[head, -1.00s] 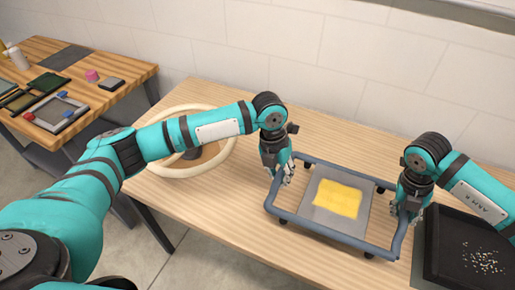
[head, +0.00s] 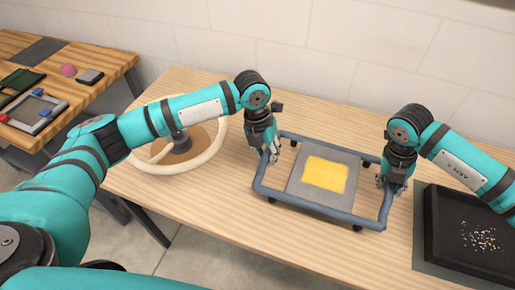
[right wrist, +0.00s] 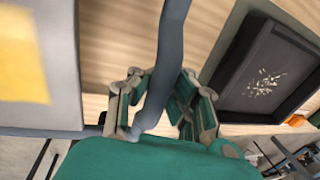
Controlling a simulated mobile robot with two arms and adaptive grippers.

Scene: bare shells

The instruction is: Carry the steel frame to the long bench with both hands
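The steel frame (head: 318,211) is a blue-grey tube rectangle with short dark feet, around a grey plate with a yellow patch. It is over the right half of the wooden bench (head: 230,215); I cannot tell if its feet touch the top. My left gripper (head: 272,153) is on the frame's left side bar. My right gripper (head: 392,183) is on its right side bar. In the right wrist view the fingers (right wrist: 160,108) sit close on both sides of the frame's tube (right wrist: 168,50). The left fingertips are small and partly hidden.
A cream ring-shaped wheel (head: 218,148) with a dark hub lies on the bench left of the frame. A black tray (head: 440,235) with pale bits lies close on the right. A second table (head: 110,82) with small items stands at far left. A wall closes the back.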

